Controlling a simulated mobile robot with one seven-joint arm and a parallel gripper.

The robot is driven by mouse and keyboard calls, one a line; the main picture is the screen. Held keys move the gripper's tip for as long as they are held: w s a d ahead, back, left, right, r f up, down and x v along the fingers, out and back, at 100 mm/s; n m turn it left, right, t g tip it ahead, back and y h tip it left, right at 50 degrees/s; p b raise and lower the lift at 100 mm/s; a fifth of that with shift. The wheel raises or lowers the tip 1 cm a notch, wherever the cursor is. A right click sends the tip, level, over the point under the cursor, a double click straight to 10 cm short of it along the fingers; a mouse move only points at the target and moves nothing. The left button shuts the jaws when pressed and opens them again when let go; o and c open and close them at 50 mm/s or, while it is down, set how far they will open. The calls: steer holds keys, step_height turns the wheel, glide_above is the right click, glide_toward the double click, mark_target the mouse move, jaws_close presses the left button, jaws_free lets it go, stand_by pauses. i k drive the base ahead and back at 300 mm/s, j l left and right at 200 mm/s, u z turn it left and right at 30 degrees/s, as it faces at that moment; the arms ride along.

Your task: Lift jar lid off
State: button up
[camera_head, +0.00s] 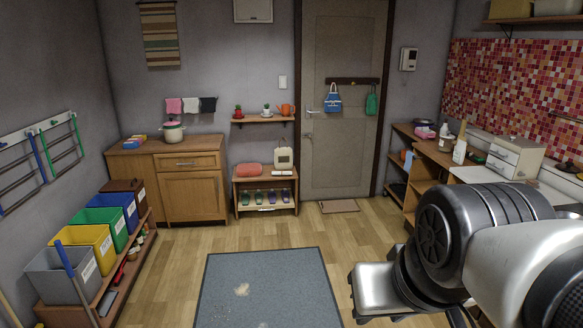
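A pale round jar (174,135) with a reddish-pink lid (173,124) stands upright on top of the wooden cabinet (205,145) against the back wall at the left. The lid appears to sit on the jar. The jar is small in the view, so fine detail of the lid is hard to tell. My arm fills the lower right of the view, far from the jar. My gripper's fingers do not show.
Coloured bins (92,236) stand on a low rack along the left wall. A grey mat (268,292) lies on the floor. A small shoe shelf (265,187) stands right of the cabinet. The wooden floor before the cabinet is clear. A cluttered counter runs along the right.

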mark_target(447, 136)
steer(key=i+l+u, duration=0.1)
steer(key=i, duration=1.55)
steer(key=i+z, duration=0.35)
steer(key=i, duration=0.4)
steer(key=i+j+z, duration=0.2)
steer(key=i+z, duration=0.15)
steer(key=i, duration=0.35)
steer(key=i+l+z, duration=0.15)
steer(key=i, duration=0.45)
steer(key=i+z, duration=0.2)
steer(key=i, duration=0.4)
steer(key=i+z, duration=0.15)
steer(key=i, duration=0.45)
steer(key=i+j+z, duration=0.2)
steer(key=i, duration=0.4)
steer(key=i+j+z, duration=0.15)
steer(key=i, duration=0.45)
steer(key=i+z, duration=0.2)
steer(key=z, duration=0.25)
steer(key=i+j+z, duration=0.1)
steer(key=z, duration=0.35)
steer(key=i+j+z, duration=0.2)
steer(key=z, duration=0.3)
steer(key=i, duration=0.1)
